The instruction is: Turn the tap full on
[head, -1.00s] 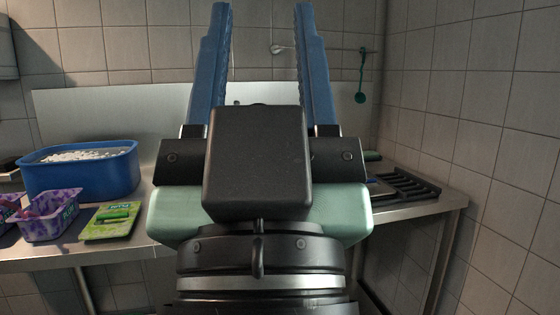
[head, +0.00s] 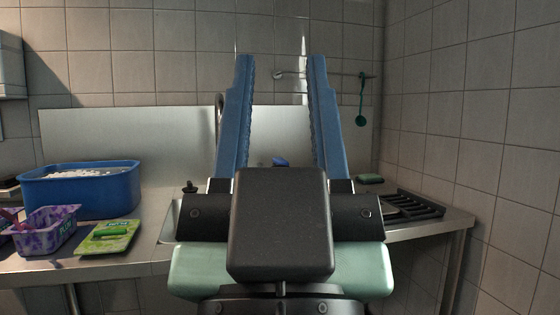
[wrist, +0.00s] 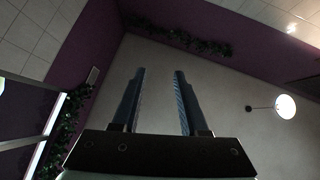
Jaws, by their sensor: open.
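My gripper (head: 280,62) stands upright in the middle of the head view, its two blue fingers open and pointing up with nothing between them. It hides much of the sink area. A thin curved metal spout (head: 218,105), which looks like the tap, shows just left of the left finger. A small dark knob (head: 190,187) stands on the counter left of my gripper; I cannot tell whether it belongs to the tap. A sink edge (head: 168,226) shows below it. In the wrist view, my gripper (wrist: 160,73) is open against the ceiling, and no tap shows there.
A blue tub (head: 82,188) with white contents, a purple patterned container (head: 45,232) and a green packet (head: 105,238) stand at left. A teal ladle (head: 361,110) hangs from a wall rail.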

